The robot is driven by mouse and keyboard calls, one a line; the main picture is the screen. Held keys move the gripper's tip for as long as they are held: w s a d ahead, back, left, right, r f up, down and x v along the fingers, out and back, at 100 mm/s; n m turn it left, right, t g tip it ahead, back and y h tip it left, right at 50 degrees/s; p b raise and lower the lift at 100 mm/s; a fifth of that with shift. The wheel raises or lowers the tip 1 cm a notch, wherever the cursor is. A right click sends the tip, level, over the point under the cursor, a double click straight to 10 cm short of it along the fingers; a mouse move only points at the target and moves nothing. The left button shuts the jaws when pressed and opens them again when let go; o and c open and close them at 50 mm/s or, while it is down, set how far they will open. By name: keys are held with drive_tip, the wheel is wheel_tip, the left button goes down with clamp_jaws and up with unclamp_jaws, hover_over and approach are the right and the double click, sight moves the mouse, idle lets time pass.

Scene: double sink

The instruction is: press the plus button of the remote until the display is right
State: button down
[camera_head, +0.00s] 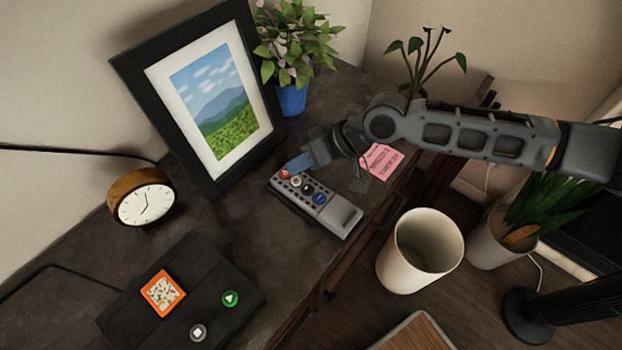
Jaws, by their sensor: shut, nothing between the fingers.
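The grey remote (341,216) lies on the dark tabletop, slanting from upper left to lower right. Small red, white, dark and blue round buttons sit on its upper-left part. Any plus mark is too small to read, and I cannot make out a lit display on it. My gripper (294,164) is shut and empty, reaching in from the right. Its bluish tips are at the remote's upper-left end, close to the red button (284,174). I cannot tell whether they touch it. The gripper may hide part of that end.
A black box (180,298) with an orange-framed panel and green and white buttons lies at the lower left. A clock (145,204), picture frame (176,130), blue-potted plant (291,98) and pink note (381,161) surround the remote. A white bin (393,262) stands beyond the table edge.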

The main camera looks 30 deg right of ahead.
sight(301, 181)
drive_tip(key=shift+r+p, duration=0.9)
drive_tip(key=shift+r, duration=0.8)
drive_tip(key=shift+f, duration=0.15)
